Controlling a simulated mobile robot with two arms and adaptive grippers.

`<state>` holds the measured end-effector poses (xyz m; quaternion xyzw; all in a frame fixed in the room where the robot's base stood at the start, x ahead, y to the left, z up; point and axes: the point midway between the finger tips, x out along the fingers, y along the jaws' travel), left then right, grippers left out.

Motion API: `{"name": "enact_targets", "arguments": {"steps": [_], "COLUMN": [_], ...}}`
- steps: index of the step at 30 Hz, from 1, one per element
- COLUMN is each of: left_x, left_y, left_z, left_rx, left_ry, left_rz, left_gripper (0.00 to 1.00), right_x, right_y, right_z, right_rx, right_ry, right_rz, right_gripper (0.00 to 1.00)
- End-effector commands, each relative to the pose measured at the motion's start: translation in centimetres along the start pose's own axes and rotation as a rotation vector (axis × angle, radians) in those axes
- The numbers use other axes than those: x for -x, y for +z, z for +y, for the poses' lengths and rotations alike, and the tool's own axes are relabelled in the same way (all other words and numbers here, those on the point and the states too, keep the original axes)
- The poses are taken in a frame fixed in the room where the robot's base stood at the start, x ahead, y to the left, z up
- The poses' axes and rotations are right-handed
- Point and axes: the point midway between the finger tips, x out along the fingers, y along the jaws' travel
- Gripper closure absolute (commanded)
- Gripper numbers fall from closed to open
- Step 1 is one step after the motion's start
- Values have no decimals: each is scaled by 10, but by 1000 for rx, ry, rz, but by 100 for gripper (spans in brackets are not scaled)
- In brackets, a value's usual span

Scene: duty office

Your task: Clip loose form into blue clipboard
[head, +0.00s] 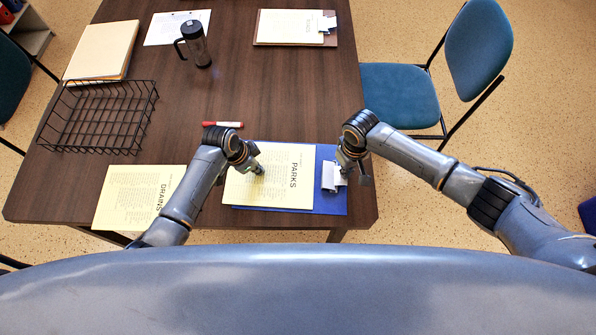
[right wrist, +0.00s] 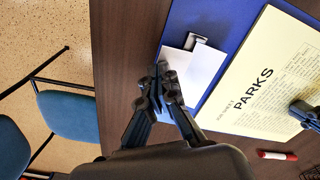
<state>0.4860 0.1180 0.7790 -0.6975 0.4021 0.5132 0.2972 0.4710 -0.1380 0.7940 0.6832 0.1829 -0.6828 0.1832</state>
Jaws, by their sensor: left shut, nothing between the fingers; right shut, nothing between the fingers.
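The blue clipboard (head: 333,205) lies near the table's front edge, its clip (head: 331,177) at the right end. The cream PARKS form (head: 270,185) lies over the board, its right edge just short of the clip. My left gripper (head: 259,171) is shut and empty, its tips on or just above the form. My right gripper (head: 344,176) is shut, with nothing held, at the clip's outer edge. In the right wrist view the clip (right wrist: 190,70) has pale plates, and my right fingertips (right wrist: 166,84) are close against it; contact is unclear. My left gripper shows there (right wrist: 305,112) over the form.
A DRAINS form (head: 130,190) lies to the left. The table's middle is clear. A blue chair (head: 400,95) stands right.

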Motion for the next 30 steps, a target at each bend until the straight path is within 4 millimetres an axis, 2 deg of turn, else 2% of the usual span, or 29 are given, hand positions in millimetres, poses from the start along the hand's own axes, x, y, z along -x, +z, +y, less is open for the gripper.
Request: {"name": "enact_targets", "arguments": {"steps": [30], "left_x": [-4], "left_y": [-12], "left_z": [11], "left_rx": [1], "left_ry": [5], "left_rz": [-1], "left_gripper": [100], "right_x": [-2], "right_y": [1], "right_z": [0], "right_rx": [0], "right_ry": [0], "right_rz": [-4], "right_gripper": [100]}}
